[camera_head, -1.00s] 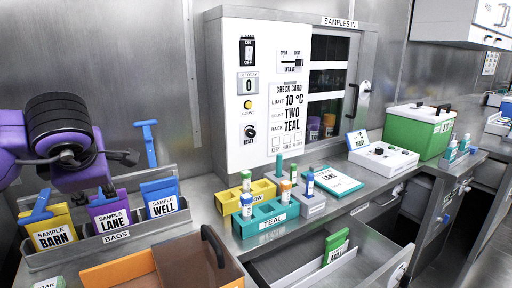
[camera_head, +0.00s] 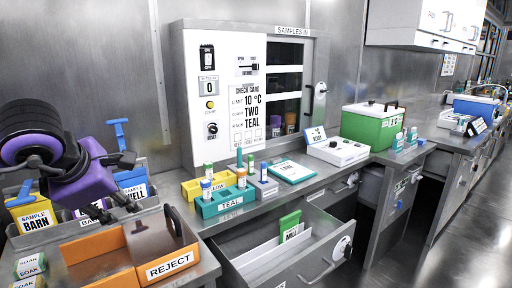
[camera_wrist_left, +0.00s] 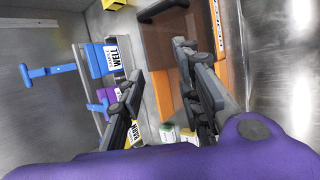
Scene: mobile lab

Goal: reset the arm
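My left arm comes in from the left in the head view, with a purple wrist and black coiled links. My left gripper (camera_head: 119,209) hangs over the rack of sample bags, in front of the LANE bag (camera_head: 92,211), and hides part of it. The left wrist view shows its two black fingers (camera_wrist_left: 165,90) spread apart with nothing between them. My right gripper is in neither view.
The BARN bag (camera_head: 36,217) and WELL bag (camera_head: 134,185) stand near the gripper. An orange REJECT bin (camera_head: 168,266) and several SOAK packs (camera_head: 30,265) lie in front. An open drawer (camera_head: 262,265) juts out at centre. Floor at right is clear.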

